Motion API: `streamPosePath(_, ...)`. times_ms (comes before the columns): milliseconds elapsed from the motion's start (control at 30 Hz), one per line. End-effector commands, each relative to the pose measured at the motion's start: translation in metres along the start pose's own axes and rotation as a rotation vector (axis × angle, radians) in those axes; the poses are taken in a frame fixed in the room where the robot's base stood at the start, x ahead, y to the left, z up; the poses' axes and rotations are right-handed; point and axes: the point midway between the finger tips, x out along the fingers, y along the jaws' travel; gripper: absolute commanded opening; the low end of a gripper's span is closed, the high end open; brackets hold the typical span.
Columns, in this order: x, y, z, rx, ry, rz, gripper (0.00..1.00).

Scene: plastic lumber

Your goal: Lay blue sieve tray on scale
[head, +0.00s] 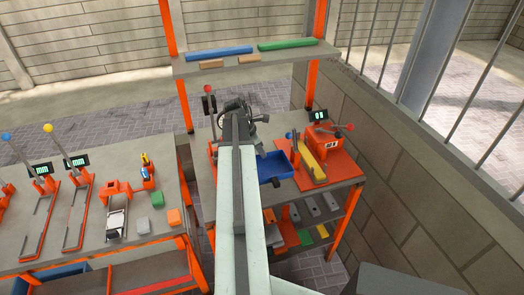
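A blue tray (276,181) with raised walls sits at the middle of the right-hand bench, just right of my arm; whether its floor has sieve holes is too small to tell. No scale is clearly recognisable. An orange unit with a display (320,115) stands right of the tray on an orange base, with a yellow bar (312,165) beside it.
A shelf (290,55) above holds blue and green bars and small wooden blocks. A stone wall (390,190) closes the right side. My arm hides part of the bench.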

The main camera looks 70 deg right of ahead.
Motion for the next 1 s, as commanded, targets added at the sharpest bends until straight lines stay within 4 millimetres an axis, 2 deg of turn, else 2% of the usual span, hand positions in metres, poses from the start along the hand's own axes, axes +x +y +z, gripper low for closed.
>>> streamPosePath(33, -0.010, 0.000, 0.004, 0.000, 0.000, 0.000, 0.00)
streamPosePath(67, -0.011, 0.000, 0.004, 0.000, 0.000, 0.000, 0.00)
streamPosePath(700, -0.008, -0.001, 0.003, 0.000, 0.000, 0.000, 0.00)
streamPosePath(767, -0.008, -0.007, 0.005, 0.000, 0.000, -0.001, 0.00)
streamPosePath(1000, -0.004, -0.065, 0.021, -0.002, 0.000, -0.008, 0.00)
